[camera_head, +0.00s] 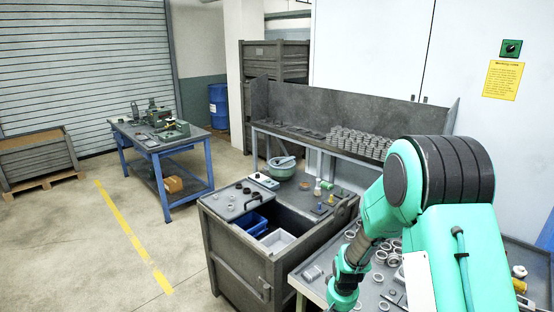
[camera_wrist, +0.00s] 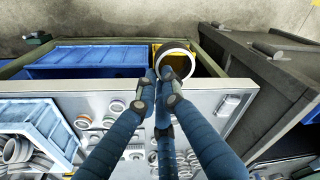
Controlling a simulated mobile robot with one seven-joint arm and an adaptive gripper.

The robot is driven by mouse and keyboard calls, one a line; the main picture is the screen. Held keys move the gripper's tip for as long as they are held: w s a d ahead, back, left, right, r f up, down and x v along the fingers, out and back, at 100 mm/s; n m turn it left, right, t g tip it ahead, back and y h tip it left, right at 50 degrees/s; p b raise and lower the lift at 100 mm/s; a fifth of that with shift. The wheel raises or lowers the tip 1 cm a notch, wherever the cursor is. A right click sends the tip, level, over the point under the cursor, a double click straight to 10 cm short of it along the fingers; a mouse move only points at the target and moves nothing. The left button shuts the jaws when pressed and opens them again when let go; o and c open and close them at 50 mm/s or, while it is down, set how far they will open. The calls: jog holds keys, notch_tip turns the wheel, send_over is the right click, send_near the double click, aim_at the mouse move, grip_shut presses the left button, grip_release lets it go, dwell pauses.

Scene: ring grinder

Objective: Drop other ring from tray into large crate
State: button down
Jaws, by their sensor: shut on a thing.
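My gripper (camera_wrist: 163,84) shows in the wrist view with three dark blue fingers. It is shut on a pale metal ring (camera_wrist: 189,62), held upright at the fingertips. Behind the ring is a large crate with an olive rim (camera_wrist: 212,56); I cannot tell how high above it the ring is. Inside the crate are a blue bin (camera_wrist: 90,58) and a yellow box partly hidden by the ring. A blue tray (camera_wrist: 58,125) holding several rings stands at lower left. In the head view my fingers and the held ring are out of sight below the frame.
A metal tabletop (camera_wrist: 225,118) with several loose rings lies under my fingers. A dark box-like cabinet (camera_wrist: 270,92) stands at right.

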jog(key=shift+w+f, duration=0.1)
dwell(0.6)
jog(key=w+f+m+t+b, duration=0.1)
jog(key=w+f+m, duration=0.5)
jog(key=f, duration=0.8)
jog(key=shift+w+d+f+t, duration=0.15)
jog(key=shift+w+d+t, duration=0.35)
jog(key=shift+w, duration=0.6)
jog(key=shift+f+m, duration=0.25)
jog(key=shift+m, duration=0.05)
jog(key=shift+w+d+f+m, duration=0.15)
jog(key=shift+f+m, duration=0.05)
jog(key=shift+f, duration=0.3)
jog(key=shift+w+d+f+m, duration=0.1)
jog(key=shift+w+f+m, duration=0.1)
jog(key=shift+f, duration=0.25)
